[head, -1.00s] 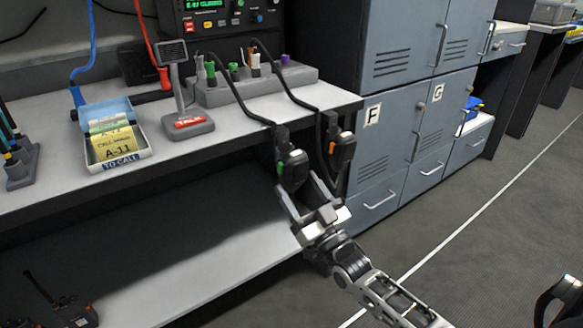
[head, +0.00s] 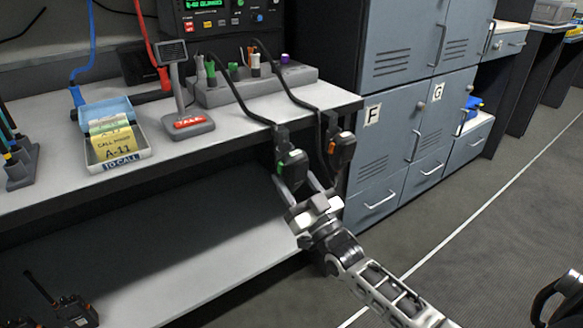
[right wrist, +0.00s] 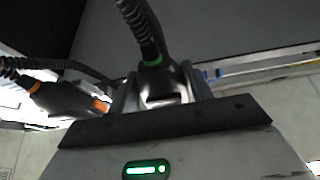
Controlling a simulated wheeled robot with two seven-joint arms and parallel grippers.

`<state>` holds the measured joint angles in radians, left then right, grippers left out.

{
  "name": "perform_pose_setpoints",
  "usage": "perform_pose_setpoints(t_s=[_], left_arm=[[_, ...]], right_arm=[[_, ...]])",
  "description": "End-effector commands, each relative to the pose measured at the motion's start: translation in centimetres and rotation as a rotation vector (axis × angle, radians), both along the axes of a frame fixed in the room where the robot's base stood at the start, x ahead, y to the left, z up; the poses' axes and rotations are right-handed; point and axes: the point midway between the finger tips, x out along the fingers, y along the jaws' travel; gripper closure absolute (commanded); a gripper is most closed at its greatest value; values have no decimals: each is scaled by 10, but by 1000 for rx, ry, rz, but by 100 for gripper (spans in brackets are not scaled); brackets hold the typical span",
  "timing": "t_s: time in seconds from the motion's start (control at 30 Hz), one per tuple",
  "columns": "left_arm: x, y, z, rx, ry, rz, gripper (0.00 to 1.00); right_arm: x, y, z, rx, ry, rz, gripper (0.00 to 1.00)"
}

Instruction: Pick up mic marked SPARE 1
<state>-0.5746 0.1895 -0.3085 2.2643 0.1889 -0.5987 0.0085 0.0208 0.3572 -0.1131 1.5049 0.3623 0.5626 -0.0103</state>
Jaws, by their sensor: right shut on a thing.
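Two black hand mics on coiled cords hang at the front edge of the counter. The left mic has a green band (head: 293,165); it also shows in the right wrist view (right wrist: 163,75). The right mic has an orange band (head: 342,150) and shows at the left of the wrist view (right wrist: 65,98). My right gripper (head: 302,188) is shut on the green-banded mic from below, with a finger on either side of it. No SPARE 1 marking is legible on either mic. My left gripper is not in view.
The counter (head: 240,128) carries a desk mic (head: 188,122), a card box (head: 114,145) and a grey socket block (head: 255,88). The orange-banded mic hangs close beside the held one. Blue-grey lockers (head: 385,160) stand to the right. A lower shelf (head: 210,255) holds a radio (head: 72,310).

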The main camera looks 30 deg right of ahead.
Motion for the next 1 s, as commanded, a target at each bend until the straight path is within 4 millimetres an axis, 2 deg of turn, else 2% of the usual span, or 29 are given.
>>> perform_pose_setpoints(t_s=[1.0], left_arm=[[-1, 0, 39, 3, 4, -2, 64]], right_arm=[[1, 0, 45, 1, -8, 0, 69]])
